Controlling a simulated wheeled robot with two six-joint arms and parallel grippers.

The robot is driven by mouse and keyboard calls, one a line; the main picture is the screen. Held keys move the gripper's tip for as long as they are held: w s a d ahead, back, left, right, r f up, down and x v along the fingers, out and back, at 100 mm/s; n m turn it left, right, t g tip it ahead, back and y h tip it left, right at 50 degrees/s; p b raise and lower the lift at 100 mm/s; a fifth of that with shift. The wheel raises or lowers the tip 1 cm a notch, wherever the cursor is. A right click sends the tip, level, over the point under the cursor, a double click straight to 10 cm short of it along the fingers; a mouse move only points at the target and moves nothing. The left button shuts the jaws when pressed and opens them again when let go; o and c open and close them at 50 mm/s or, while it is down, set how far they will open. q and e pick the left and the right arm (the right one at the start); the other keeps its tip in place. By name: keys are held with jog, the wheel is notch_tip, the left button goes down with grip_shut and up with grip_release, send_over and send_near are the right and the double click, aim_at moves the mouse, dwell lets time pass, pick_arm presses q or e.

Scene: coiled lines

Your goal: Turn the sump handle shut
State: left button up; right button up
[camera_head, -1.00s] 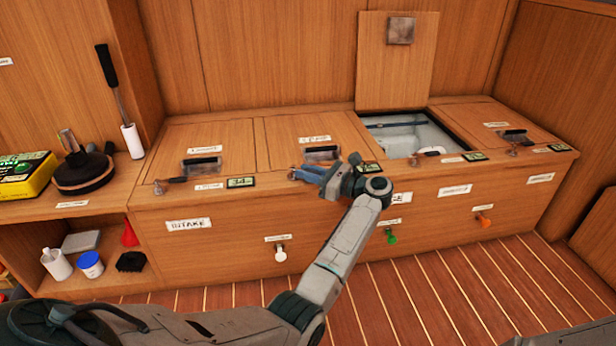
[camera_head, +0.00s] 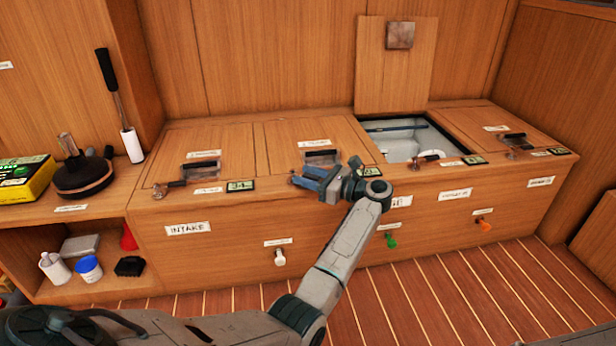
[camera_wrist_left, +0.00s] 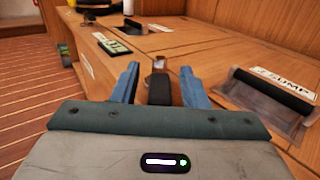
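The sump hatch shows in the right of the left wrist view, with its SUMP label (camera_wrist_left: 285,80) and a dark-topped recessed pull. The sump handle (camera_wrist_left: 159,86), dark with a metal end, stands between the two blue fingers of my left gripper (camera_wrist_left: 160,84). There is a visible gap on each side of it, so the gripper is open around it. In the head view my left gripper (camera_head: 310,179) is at the front edge of the cabinet top, below the middle hatch, and mostly hides the handle. My right gripper is out of view.
A similar handle (camera_head: 168,188) and display (camera_head: 240,185) sit to the left. To the right, an open compartment (camera_head: 402,145) has its lid (camera_head: 396,65) raised. White, green and orange knobs line the cabinet front. A shelf with containers stands at far left.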

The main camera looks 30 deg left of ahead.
pick_arm(q)
jog(key=d+p, duration=0.2)
jog(key=d, duration=0.8)
jog(key=shift+w+d, duration=0.4)
jog(key=shift+w, duration=0.05)
